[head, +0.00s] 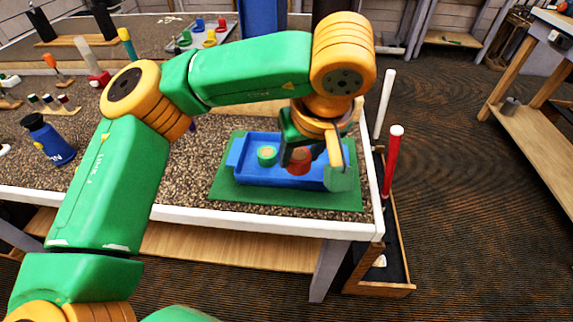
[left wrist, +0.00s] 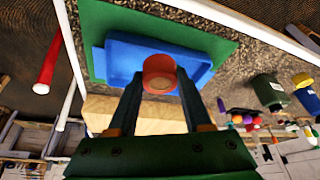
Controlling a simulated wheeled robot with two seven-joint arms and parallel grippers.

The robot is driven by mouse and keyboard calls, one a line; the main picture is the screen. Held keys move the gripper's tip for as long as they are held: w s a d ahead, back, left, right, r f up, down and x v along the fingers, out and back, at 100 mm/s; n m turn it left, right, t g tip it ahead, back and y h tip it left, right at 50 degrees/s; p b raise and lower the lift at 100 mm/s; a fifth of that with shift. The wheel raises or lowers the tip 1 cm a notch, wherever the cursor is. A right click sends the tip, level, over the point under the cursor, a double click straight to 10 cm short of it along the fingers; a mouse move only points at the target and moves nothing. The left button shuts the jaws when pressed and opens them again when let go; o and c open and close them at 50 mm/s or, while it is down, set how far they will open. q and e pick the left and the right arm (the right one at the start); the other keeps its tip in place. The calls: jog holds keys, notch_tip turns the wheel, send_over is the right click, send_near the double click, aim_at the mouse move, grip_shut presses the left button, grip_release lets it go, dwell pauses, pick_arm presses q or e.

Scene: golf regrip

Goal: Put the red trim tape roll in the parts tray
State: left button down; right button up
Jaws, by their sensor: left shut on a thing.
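The red trim tape roll (head: 299,162) is between the fingers of my left gripper (head: 312,160), over the blue parts tray (head: 237,160). I cannot tell whether the roll touches the tray floor. A green roll (head: 267,155) lies in the tray's left part. My left wrist and fingers hide the tray's right part. My right gripper is not in view.
The tray rests on a green mat (head: 225,190) near the bench's front right corner. A red tube (head: 393,160) and a white one (head: 383,103) stand beyond the right edge. A blue bottle (head: 47,139) and tools are at left. Bare benchtop lies left of the mat.

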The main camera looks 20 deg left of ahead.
pick_arm(q)
jog(key=p, duration=0.1)
send_near(286, 171)
jog(key=shift+w+a+f, duration=0.2)
jog(key=shift+w+a, duration=0.15)
jog(key=shift+w, duration=0.05)
jog(key=shift+w+a+f, duration=0.1)
jog(key=shift+w+f, duration=0.05)
jog(key=shift+f, duration=0.15)
jog(key=x, duration=0.4)
jog(key=shift+d+f+p, duration=0.25)
jog(key=shift+f+p, duration=0.05)
jog(key=shift+f, duration=0.05)
jog(key=shift+s+f, duration=0.1)
jog(key=shift+s, duration=0.2)
jog(key=shift+c, duration=1.6)
grip_release()
jog(key=b+v, duration=0.1)
jog(key=v, duration=1.1)
jog(key=shift+r, duration=0.2)
jog(key=shift+w, duration=0.1)
